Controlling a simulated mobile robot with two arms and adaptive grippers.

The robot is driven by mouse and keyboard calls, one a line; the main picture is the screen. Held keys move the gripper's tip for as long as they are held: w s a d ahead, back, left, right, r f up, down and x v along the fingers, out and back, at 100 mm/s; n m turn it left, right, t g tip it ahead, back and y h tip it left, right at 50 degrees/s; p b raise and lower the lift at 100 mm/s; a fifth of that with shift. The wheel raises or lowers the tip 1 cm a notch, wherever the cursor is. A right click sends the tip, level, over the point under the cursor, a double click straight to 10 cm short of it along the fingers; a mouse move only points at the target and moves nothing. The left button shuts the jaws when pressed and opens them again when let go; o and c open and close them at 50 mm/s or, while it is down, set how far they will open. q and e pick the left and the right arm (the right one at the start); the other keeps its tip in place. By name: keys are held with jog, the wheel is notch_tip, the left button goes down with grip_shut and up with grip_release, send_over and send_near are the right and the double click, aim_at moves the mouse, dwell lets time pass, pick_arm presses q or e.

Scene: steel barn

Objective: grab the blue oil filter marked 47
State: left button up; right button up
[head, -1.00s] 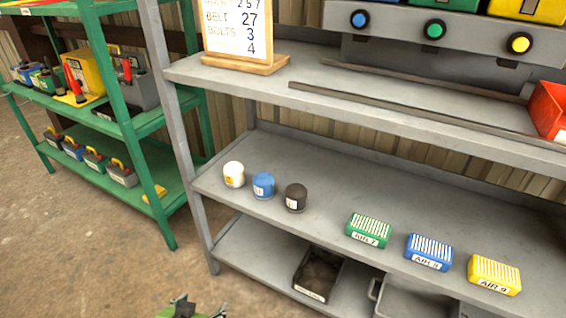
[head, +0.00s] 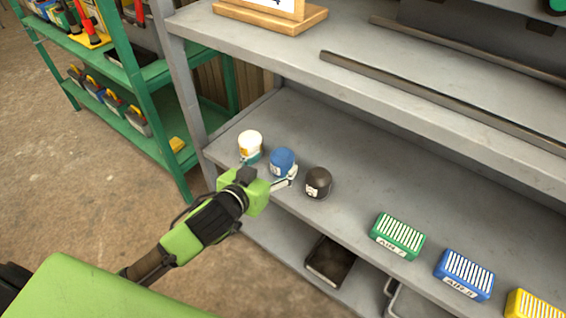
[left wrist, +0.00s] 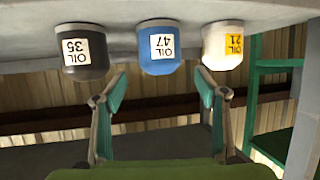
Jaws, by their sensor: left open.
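The blue oil filter (head: 282,161) stands on the grey middle shelf, between a white filter and a dark one. In the left wrist view, which is upside down, the blue filter (left wrist: 158,50) has a white label reading OIL 47. My left gripper (head: 270,174) is open and empty right in front of the blue filter. In the left wrist view its two fingers (left wrist: 160,98) are spread to either side of the blue filter's line, with the filter beyond the tips. My right gripper is not in view.
The white filter OIL 21 (head: 250,143) and the dark filter OIL 35 (head: 318,183) stand close on either side. Green (head: 398,235), blue (head: 464,274) and yellow air filters lie further right. An upper shelf board (head: 370,95) overhangs the back. A green rack (head: 150,130) stands at the left.

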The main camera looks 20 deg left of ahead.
aim_at(278, 159)
pick_arm(q)
jog(key=shift+b+x, duration=0.6)
jog(key=shift+x, duration=2.85)
jog(key=shift+r, duration=0.1)
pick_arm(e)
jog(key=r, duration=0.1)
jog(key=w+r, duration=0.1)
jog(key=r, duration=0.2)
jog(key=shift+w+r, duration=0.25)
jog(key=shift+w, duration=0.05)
pick_arm(q)
jog(key=shift+c, duration=0.4)
jog(key=c, duration=1.3)
